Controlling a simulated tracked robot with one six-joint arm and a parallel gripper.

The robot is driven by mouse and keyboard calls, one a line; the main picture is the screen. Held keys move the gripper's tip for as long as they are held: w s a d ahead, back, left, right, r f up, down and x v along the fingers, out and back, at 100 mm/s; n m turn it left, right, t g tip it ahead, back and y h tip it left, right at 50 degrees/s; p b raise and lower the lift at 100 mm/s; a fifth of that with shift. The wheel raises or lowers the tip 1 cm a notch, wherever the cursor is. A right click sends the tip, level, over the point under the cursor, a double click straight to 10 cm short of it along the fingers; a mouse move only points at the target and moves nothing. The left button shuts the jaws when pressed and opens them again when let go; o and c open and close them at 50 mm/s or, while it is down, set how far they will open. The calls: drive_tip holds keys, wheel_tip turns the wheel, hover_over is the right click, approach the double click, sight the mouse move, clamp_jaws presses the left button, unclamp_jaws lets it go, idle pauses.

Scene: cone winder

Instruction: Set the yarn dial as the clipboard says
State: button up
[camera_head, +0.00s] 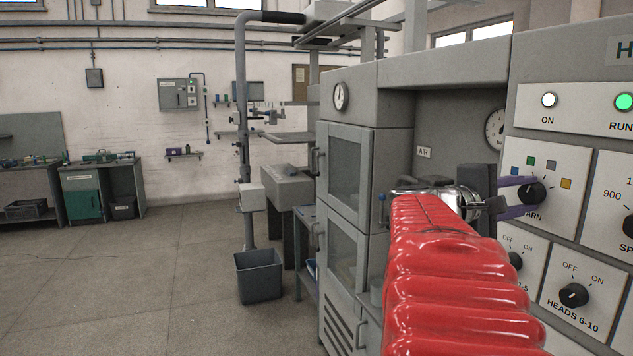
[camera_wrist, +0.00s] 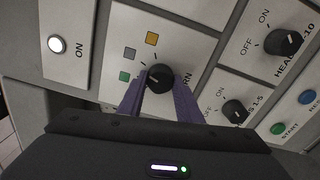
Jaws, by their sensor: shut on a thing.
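The yarn dial (camera_head: 532,194) is a black round knob on a white plate at the right of the head view, with blue, green, grey and yellow squares around it. It also shows in the wrist view (camera_wrist: 160,78), with the yellow, grey and green squares visible. My gripper (camera_head: 524,196) has its purple fingers shut on the knob, one on each side; they also show in the wrist view (camera_wrist: 159,94). The "YARN" label is partly covered. I cannot tell for sure which square the knob's mark points at. No clipboard can be made out.
The HEADS 6-10 knob (camera_head: 573,295) and the HEADS 1-5 knob (camera_wrist: 235,110) sit close below the dial. Green START (camera_wrist: 278,129) and blue RESET (camera_wrist: 307,97) buttons are nearby. The ON lamp (camera_head: 549,100) is white. Open floor (camera_head: 150,270) lies left.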

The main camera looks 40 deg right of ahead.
drive_tip(key=shift+s+f, duration=0.1)
drive_tip(key=shift+f, duration=0.2)
drive_tip(key=o, duration=1)
drive_tip(key=shift+r, duration=0.15)
drive_tip(key=shift+o, duration=0.2)
drive_tip(key=v, duration=1.3)
drive_tip(key=shift+w+a, duration=0.2)
drive_tip(key=shift+a, duration=0.15)
drive_tip(key=shift+w, duration=0.1)
